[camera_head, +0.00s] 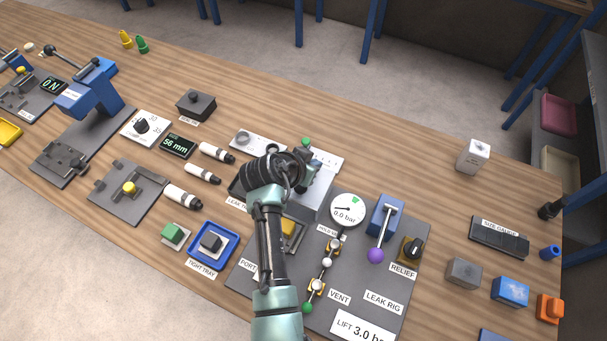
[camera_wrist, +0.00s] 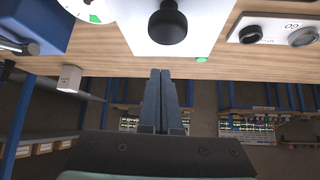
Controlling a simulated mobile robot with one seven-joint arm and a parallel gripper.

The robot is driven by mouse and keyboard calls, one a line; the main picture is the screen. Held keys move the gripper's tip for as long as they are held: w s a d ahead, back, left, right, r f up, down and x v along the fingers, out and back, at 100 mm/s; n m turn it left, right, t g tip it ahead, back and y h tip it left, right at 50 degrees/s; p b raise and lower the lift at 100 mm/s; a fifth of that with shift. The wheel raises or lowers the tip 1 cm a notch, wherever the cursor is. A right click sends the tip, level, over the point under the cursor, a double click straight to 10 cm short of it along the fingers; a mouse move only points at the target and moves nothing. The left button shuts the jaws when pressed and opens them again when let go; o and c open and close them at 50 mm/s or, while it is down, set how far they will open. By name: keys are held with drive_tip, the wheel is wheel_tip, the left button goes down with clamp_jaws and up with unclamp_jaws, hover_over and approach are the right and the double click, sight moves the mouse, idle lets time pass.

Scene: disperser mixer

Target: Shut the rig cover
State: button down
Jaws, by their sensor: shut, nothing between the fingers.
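The leak rig (camera_head: 384,303) is a dark grey base plate in the middle front of the head view. A light grey panel, which looks like the rig cover (camera_head: 311,203), shows beside my arm, which hides much of it. In the wrist view the pale panel (camera_wrist: 203,30) carries a round black knob (camera_wrist: 167,27). Whether the cover stands open or lies shut I cannot tell. My gripper (camera_wrist: 162,73) is shut and empty, its fingertips just short of the knob in that picture, with no contact visible. In the head view my wrist hides the fingertips.
A pressure gauge (camera_head: 347,208) reading 0.0 bar and a blue block with a purple-ended lever (camera_head: 375,255) stand right of the cover. The relief knob (camera_head: 412,248) is farther right. A valve line (camera_head: 327,262) runs in front. Bare tabletop (camera_head: 400,165) lies behind the gauge.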

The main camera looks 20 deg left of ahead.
drive_tip(key=s, duration=0.1)
drive_tip(key=s+p, duration=0.1)
drive_tip(key=s, duration=0.1)
drive_tip(key=shift+s+a+f+p, duration=0.15)
drive_tip(key=shift+s+a+p, duration=0.05)
drive_tip(key=shift+a+p, duration=0.15)
drive_tip(key=shift+s+f, duration=0.15)
drive_tip(key=shift+s, duration=0.1)
drive_tip(key=s+p, duration=0.2)
drive_tip(key=s, duration=1)
drive_tip(key=shift+a, duration=0.25)
drive_tip(key=w, duration=0.2)
drive_tip(key=w+d+r, duration=0.1)
drive_tip(key=w, duration=0.1)
drive_tip(key=shift+w, duration=0.1)
drive_tip(key=b+v, duration=0.1)
drive_tip(key=v, duration=0.9)
drive_tip(key=shift+b, duration=0.3)
